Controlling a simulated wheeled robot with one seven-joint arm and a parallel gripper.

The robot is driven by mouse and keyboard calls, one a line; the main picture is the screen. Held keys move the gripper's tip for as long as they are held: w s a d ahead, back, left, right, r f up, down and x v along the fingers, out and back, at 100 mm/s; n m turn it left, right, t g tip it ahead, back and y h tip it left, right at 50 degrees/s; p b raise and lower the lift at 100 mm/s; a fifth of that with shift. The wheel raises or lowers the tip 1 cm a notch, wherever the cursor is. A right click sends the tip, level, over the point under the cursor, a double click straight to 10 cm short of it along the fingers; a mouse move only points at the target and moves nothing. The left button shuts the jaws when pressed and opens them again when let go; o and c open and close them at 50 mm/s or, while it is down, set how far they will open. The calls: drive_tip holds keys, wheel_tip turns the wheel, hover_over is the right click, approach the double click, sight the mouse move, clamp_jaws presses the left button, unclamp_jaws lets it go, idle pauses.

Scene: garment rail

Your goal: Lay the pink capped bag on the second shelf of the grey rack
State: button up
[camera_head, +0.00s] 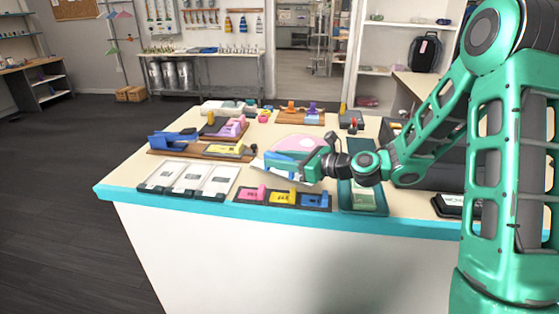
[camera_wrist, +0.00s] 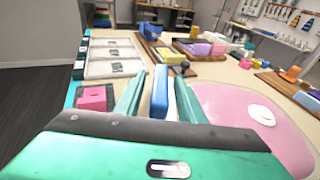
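My gripper (camera_head: 287,170) hangs low over the near middle of the table. In the wrist view the two green fingers (camera_wrist: 158,98) stand apart, with a slim blue piece (camera_wrist: 160,92) between them. I cannot tell whether they grip it. A pale flat shape (camera_head: 287,174) shows at the gripper in the head view. A flat pink area with a white patch lies just behind the gripper (camera_head: 300,142) and at the right of the wrist view (camera_wrist: 265,112). I cannot tell whether it is the pink capped bag. I cannot make out the grey rack with certainty.
A tray (camera_head: 325,207) with pink, yellow and blue blocks sits at the front edge. Left of it lie three white panels (camera_head: 188,178). Boards with coloured items (camera_head: 225,150) stand further back. A green tray (camera_head: 345,205) is right of the gripper. The floor left is clear.

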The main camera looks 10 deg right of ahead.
sight(265, 152)
drive_tip(key=shift+r, duration=0.15)
drive_tip(key=v, duration=1.1)
drive_tip(key=shift+o, duration=0.4)
drive_tip(key=shift+s+d, duration=0.25)
drive_tip(key=shift+s, duration=0.05)
drive_tip(key=shift+w+a+f+t+y, duration=0.4)
drive_tip(key=shift+w+a+f, duration=0.2)
drive_tip(key=shift+a+f, duration=0.2)
drive_tip(key=shift+w+a+f+t+y, duration=0.1)
drive_tip(key=shift+w+a+t+y, duration=0.3)
drive_tip(key=shift+w+a+y, duration=0.15)
drive_tip(key=x, duration=1.2)
drive_tip(key=shift+w, duration=0.1)
